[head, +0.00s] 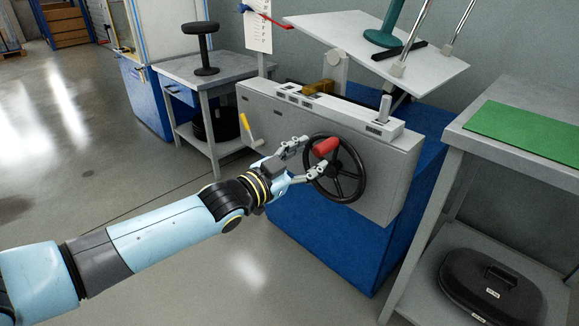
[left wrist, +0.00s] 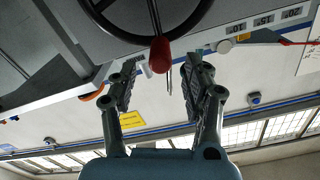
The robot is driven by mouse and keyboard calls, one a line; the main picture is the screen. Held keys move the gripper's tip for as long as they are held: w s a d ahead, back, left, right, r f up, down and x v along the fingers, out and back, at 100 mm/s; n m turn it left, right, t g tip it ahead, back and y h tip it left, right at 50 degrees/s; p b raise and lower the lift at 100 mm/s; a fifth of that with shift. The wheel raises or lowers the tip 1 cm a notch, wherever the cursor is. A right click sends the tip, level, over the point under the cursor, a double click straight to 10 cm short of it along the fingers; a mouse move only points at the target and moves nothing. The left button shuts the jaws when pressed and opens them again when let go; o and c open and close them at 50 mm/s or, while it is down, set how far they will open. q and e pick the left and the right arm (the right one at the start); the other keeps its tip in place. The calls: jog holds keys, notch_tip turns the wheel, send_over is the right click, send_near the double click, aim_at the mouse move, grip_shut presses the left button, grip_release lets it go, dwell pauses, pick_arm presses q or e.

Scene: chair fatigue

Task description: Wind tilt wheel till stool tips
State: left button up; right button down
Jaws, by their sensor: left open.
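The black tilt wheel (head: 353,194) is on the front of the grey machine. Its red knob (head: 325,147) is at its upper left. My left gripper (head: 309,159) is open, with its fingers either side of the knob; contact cannot be told. In the left wrist view the red knob (left wrist: 160,56) hangs from the wheel rim (left wrist: 192,19), beyond and between the open fingers (left wrist: 158,80). A green stool-like base (head: 381,39) stands on the tilted pale plate (head: 340,32); its top is cut off. My right gripper is not in view.
A yellow-handled crank (head: 245,124) is left of the wheel. A black stool (head: 203,47) stands on a side table (head: 232,69). At right, a bench (head: 459,133) carries a green mat (head: 525,131), with a black case (head: 492,287) below. Open floor (head: 60,170) lies left.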

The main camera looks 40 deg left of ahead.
pick_arm(q)
jog(key=s, duration=0.7)
jog(key=shift+a, duration=0.25)
jog(key=s+f+n+g+y+p, duration=0.1)
jog(key=s+f+g, duration=0.2)
jog(key=s+f, duration=0.35)
jog(key=s+f+n+g+y+p, duration=0.15)
jog(key=s+f, duration=0.25)
jog(key=f, duration=0.6)
jog(key=s+f+n+g+p, duration=0.1)
jog(key=s+f+g, duration=0.35)
jog(key=f, duration=0.35)
jog(key=s+d+f+g, duration=0.1)
jog(key=s+f+g, duration=0.2)
jog(key=s, duration=0.7)
jog(key=s+d+f+n+g, duration=0.1)
jog(key=s+f+g, duration=0.1)
jog(key=s+f, duration=0.4)
jog(key=s+d+f+g, duration=0.2)
jog(key=s+f+g, duration=0.1)
jog(key=s, duration=1.1)
jog(key=shift+s+f+g+p, duration=0.3)
jog(key=shift+f+p, duration=0.15)
jog(key=shift+f, duration=0.45)
